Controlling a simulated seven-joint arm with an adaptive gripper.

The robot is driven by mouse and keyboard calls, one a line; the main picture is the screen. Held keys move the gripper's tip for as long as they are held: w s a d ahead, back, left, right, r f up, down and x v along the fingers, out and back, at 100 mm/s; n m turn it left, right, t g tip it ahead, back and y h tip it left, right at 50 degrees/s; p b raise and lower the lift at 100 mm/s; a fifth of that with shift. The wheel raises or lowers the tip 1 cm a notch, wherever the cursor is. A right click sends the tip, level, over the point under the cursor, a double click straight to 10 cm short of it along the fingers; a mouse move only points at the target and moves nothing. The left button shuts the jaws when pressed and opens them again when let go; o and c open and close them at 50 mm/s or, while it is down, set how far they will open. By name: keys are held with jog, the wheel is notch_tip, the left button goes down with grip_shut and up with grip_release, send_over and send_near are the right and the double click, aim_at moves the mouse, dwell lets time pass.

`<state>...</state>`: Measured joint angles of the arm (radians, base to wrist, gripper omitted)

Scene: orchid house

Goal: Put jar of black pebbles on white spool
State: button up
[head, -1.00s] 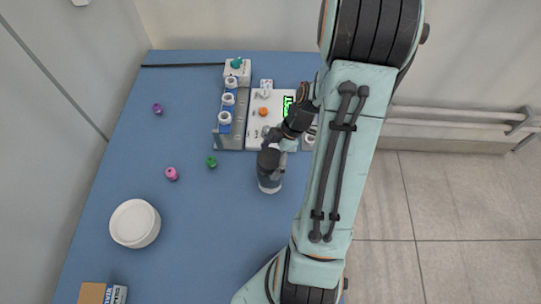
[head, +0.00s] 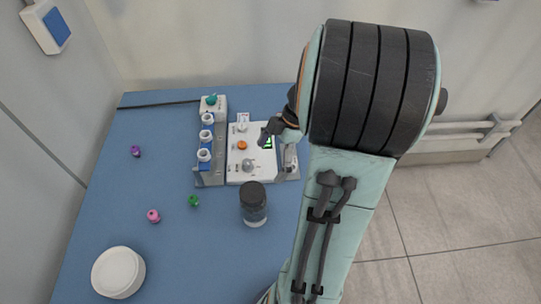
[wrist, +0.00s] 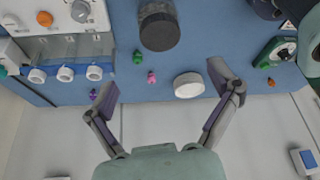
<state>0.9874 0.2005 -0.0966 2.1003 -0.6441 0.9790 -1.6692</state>
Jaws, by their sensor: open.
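The jar of black pebbles (head: 254,207), clear with a dark lid, stands upright on the blue table in front of the white device. In the wrist view the jar (wrist: 158,30) is at the top, beyond my fingertips. A round white thing with a flat top, seemingly the white spool (head: 118,272), sits at the table's lower left. It also shows in the wrist view (wrist: 188,85), small and farther off between the fingers. My gripper (wrist: 163,82) is open and empty, its fingers spread wide. In the head view my gripper (head: 275,152) is partly hidden by my arm, above the device and apart from the jar.
The white device (head: 250,160) with knobs and a green display stands at the back. A grey rack (head: 208,177) with several white pieces is left of it. Small green (head: 193,201), pink (head: 153,216) and purple (head: 136,151) pieces lie on the left. The table between jar and spool is mostly clear.

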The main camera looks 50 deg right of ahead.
jog(key=a+r+m+g+h, duration=0.1)
jog(key=a+r+m, duration=0.1)
jog(key=a, duration=0.4)
jog(key=a+r+m+g, duration=0.1)
jog(key=a+r+m, duration=0.15)
jog(key=a, duration=0.45)
jog(key=s+a+f+m+h, duration=0.1)
jog(key=s+a+m+h, duration=0.1)
jog(key=s+a+m, duration=0.4)
jog(key=shift+s+a+m, duration=0.35)
jog(key=shift+s+m, duration=0.1)
jog(key=shift+s, duration=0.55)
